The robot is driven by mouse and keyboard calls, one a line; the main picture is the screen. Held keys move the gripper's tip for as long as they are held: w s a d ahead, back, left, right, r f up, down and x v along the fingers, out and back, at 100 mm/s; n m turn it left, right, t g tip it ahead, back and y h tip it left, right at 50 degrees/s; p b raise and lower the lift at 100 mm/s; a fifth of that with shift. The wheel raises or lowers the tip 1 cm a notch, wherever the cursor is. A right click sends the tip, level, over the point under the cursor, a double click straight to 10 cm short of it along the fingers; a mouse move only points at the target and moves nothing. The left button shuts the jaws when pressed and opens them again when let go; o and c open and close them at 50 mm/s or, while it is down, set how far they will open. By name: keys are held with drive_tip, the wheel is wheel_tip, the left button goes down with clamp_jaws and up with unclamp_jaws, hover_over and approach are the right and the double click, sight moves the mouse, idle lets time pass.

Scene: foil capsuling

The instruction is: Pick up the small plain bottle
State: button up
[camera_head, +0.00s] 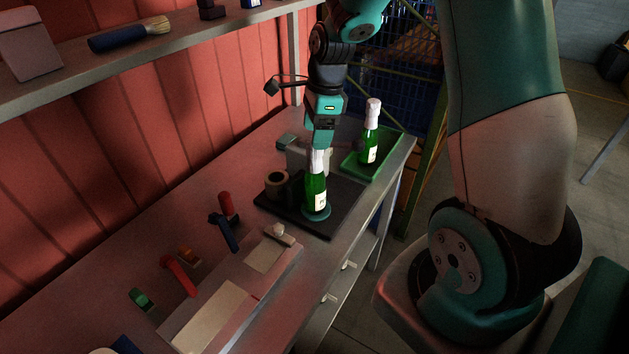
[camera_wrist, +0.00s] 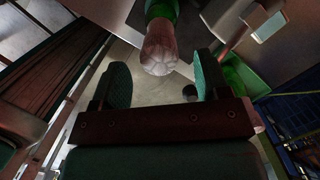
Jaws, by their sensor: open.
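A green bottle (camera_head: 315,190) with a pale top and a white label stands upright on a teal disc (camera_head: 316,213) on the black mat. A second green bottle (camera_head: 370,140) with a white top and label stands in the green tray (camera_head: 352,172) at the back right. I cannot tell by size which one the task calls small and plain. My gripper (camera_head: 322,148) points down above the mat bottle and partly overlaps its top. In the wrist view my gripper (camera_wrist: 162,68) is open, and the bottle's pale top (camera_wrist: 158,48) shows between and beyond the fingers, without clear contact.
A brown roll (camera_head: 277,183) and a grey fixture (camera_head: 303,157) stand close beside the mat bottle on the black mat (camera_head: 345,205). Several hand tools, including a red-handled one (camera_head: 178,275), lie at the front left. A shelf (camera_head: 120,62) runs along the red wall.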

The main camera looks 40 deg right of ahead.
drive_tip(key=p, duration=0.2)
hover_over(315, 177)
drive_tip(key=w+d, duration=0.1)
drive_tip(key=w, duration=0.1)
wheel_tip(315, 177, down, 5)
drive_tip(key=shift+s+r, duration=0.1)
drive_tip(key=shift+s, duration=0.05)
clamp_jaws()
